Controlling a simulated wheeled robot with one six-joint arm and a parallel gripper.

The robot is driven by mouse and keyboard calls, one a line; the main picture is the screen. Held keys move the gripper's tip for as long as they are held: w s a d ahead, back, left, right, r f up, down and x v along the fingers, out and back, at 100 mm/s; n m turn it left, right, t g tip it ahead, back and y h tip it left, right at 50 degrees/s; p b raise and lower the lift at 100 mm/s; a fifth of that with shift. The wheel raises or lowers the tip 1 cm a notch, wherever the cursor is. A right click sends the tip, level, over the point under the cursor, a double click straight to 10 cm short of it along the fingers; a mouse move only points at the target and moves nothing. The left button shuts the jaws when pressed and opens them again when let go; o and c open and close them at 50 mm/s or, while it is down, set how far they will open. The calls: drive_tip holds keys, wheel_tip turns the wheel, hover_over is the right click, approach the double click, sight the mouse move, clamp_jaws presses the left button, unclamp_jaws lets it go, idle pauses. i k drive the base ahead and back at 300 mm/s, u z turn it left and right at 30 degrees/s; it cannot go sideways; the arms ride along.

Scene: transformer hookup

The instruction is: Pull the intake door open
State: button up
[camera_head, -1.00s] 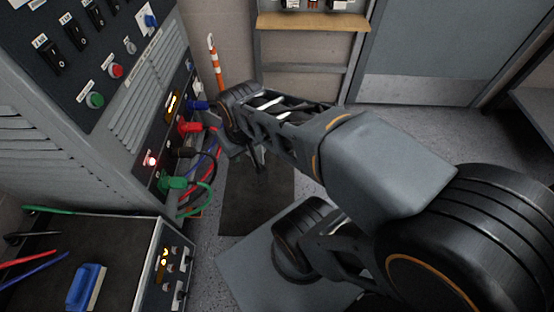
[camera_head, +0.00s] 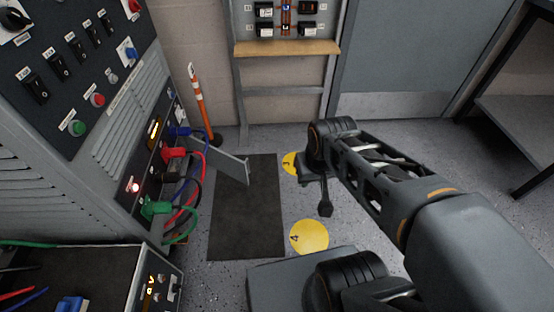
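A grey metal flap (camera_head: 228,167), which looks like the intake door, sticks out to the right from the cabinet front (camera_head: 140,100), behind the plugged cables. It stands at an angle to the cabinet face, swung out over the dark mat. A small light strip, perhaps a handle, shows at its outer end. Its hinge side is partly hidden by the cables and plugs. My gripper (camera_head: 322,196) hangs to the right of the flap, clear of it, above the floor by the yellow discs. Its fingers are small and dark, and their opening cannot be made out.
Blue, red, black and green plugs (camera_head: 156,208) with looping cables crowd the cabinet's lower front. A dark mat (camera_head: 246,215) and yellow floor discs (camera_head: 309,237) lie right of it. An orange-striped post (camera_head: 199,98) stands behind. A bench box (camera_head: 160,285) is at lower left.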

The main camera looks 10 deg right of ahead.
sight(232, 166)
drive_tip(key=z, duration=0.25)
drive_tip(key=i, duration=1.15)
drive_tip(key=u, duration=1.55)
